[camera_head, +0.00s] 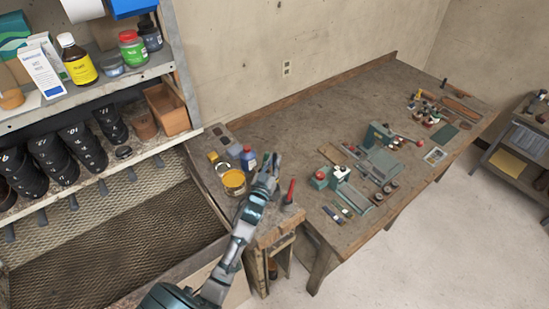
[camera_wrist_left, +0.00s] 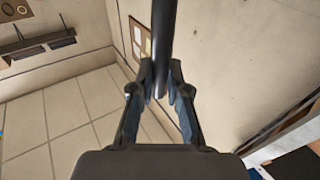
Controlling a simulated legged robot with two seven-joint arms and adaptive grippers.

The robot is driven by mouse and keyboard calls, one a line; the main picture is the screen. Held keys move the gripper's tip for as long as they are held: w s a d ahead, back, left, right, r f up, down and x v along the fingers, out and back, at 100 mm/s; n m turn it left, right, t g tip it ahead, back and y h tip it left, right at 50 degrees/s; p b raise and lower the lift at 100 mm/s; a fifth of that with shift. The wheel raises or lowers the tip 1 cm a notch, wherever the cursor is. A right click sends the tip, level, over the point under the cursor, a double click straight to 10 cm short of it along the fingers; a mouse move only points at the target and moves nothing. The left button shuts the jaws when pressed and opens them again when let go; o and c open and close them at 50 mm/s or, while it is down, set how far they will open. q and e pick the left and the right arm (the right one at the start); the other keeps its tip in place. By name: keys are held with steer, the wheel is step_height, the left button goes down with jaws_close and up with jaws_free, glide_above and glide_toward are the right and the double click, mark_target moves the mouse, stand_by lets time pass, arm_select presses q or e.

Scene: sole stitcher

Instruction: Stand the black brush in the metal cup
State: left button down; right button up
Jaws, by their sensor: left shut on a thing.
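In the left wrist view the gripper (camera_wrist_left: 162,92) is shut on a dark rod, which looks like the black brush (camera_wrist_left: 164,40). The rod runs up out of the top of the picture, so its far end is hidden. In the head view the brush is too small or hidden to make out. I cannot clearly pick out the metal cup in either view. My right gripper is not in view.
Green machines (camera_head: 378,160) and small tools crowd the workbench (camera_head: 290,125). A shelf (camera_head: 95,92) with bottles rises at left.

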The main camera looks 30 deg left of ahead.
arm_select(q)
steer(key=shift+a+f+b, duration=0.2)
steer(key=shift+f+b, duration=0.35)
steer(key=shift+f, duration=0.35)
steer(key=shift+a+f+b, duration=0.2)
steer(key=shift+f+b, duration=0.3)
steer(key=shift+f, duration=0.2)
steer(key=shift+f+b, duration=0.95)
steer(key=shift+d+f+b, duration=0.15)
steer(key=shift+f+b, duration=0.4)
steer(key=shift+b, duration=0.05)
steer(key=shift+d+f+b, duration=0.15)
steer(key=shift+f+b, duration=0.4)
steer(key=shift+b, duration=0.05)
steer(key=shift+f, duration=0.35)
steer(key=shift+a+f, duration=0.2)
steer(key=shift+f, duration=0.05)
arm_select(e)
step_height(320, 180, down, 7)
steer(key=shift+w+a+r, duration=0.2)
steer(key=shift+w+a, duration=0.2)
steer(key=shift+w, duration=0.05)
